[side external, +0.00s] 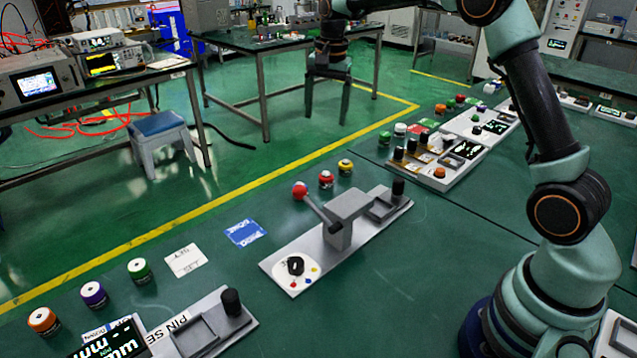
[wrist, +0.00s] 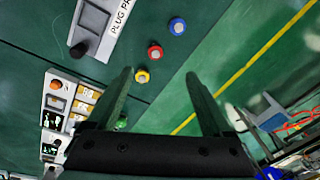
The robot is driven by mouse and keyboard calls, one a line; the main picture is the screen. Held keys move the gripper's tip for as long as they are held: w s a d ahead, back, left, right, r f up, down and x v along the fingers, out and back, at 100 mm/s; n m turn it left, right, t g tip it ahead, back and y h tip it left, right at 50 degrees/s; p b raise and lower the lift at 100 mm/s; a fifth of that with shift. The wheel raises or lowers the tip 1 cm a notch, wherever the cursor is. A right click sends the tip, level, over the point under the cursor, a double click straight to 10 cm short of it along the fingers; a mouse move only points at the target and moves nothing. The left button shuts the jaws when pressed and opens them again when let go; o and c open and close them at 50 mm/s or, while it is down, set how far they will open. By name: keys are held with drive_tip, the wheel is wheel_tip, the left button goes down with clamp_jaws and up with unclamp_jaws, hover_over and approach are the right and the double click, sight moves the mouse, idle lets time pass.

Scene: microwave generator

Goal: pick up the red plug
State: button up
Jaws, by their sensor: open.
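The red plug (side external: 326,179) stands upright on the green table in the side view, between the yellow plug (side external: 345,166) and the red ball knob (side external: 300,190) of a grey lever press. In the wrist view the red plug (wrist: 155,53) sits between the yellow plug (wrist: 141,76) and a blue plug (wrist: 177,26). The blue plug cannot be made out in the side view. My gripper (side external: 328,112) is open and empty, pointing down, and appears well above the table. In the wrist view the red plug shows just beyond the gap between my fingertips (wrist: 158,75).
The lever press (side external: 340,235) stands on a light base close to the plugs. Green, purple and orange plugs (side external: 93,294) line the front left. Another fixture board (side external: 437,160) with several plugs around it lies at the right. Blue and white cards (side external: 245,233) lie flat.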

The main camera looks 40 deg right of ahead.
sight(326, 173)
drive_tip(key=w+d+f+m, duration=0.1)
drive_tip(key=f, duration=0.4)
drive_tip(key=w+d+f+m, duration=0.1)
drive_tip(key=f, duration=0.4)
drive_tip(key=w+d+f+m+g, duration=0.1)
drive_tip(key=f, duration=0.4)
drive_tip(key=shift+w+m, duration=0.2)
drive_tip(key=shift+m, duration=0.1)
drive_tip(key=f, duration=0.4)
drive_tip(key=shift+s+d, duration=0.1)
drive_tip(key=shift+s, duration=0.3)
drive_tip(key=shift+f, duration=0.55)
clamp_jaws()
